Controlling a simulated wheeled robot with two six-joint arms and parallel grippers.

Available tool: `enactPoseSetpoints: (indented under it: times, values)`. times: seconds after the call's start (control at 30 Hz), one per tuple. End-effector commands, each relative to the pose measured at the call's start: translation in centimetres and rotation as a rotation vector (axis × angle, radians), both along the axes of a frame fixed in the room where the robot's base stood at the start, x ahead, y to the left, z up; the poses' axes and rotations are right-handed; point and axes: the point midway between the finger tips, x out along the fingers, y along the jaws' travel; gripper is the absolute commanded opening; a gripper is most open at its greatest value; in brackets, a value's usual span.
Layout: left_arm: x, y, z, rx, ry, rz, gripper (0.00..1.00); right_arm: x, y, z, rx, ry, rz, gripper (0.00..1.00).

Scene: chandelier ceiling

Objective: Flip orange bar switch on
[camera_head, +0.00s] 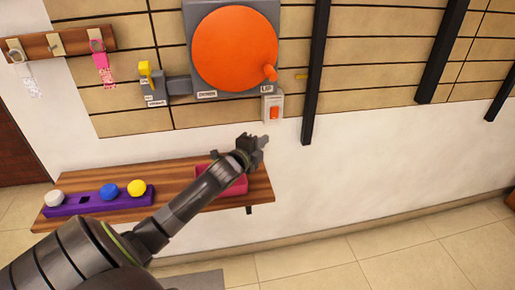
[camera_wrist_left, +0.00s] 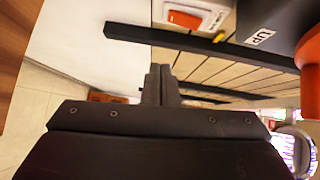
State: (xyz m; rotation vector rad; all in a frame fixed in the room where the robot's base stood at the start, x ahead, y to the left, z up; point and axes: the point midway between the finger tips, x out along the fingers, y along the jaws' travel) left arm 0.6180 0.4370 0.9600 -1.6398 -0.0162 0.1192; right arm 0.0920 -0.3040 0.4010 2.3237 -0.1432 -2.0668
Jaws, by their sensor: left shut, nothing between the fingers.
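The orange bar switch (camera_head: 274,113) sits in a light grey plate on the wall, below the right side of a large orange disc. It also shows at the top of the left wrist view (camera_wrist_left: 186,19), as an orange rocker in a white frame. Whether it is on or off cannot be told. My left gripper (camera_head: 264,141) is shut and empty, just below and slightly left of the switch, apart from it. Its closed fingers also show in the left wrist view (camera_wrist_left: 160,84). My right gripper is not in view.
The large orange disc (camera_head: 235,48) with a handle is above the switch. A yellow lever switch (camera_head: 146,70) is to its left. A wooden shelf (camera_head: 170,173) below holds a purple tray with balls and a red tray (camera_head: 238,187). A black vertical bar (camera_head: 315,75) stands right of the switch.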

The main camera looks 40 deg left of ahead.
Motion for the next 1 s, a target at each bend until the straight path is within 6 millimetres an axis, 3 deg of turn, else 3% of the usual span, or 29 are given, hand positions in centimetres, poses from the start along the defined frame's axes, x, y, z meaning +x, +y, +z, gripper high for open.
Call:
enactPoseSetpoints:
  times: [0.23,0.87,1.0]
  values:
    - [-2.3,-0.2,-0.3,0.001,0.0,0.0,0.0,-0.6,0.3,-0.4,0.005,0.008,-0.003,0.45]
    - [-2.5,-0.2,-0.3,-0.001,0.0,0.0,0.0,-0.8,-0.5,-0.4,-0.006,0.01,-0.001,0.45]
    - [-3.5,-0.7,-1.6,-0.052,0.036,0.019,0.0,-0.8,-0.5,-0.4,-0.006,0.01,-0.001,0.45]
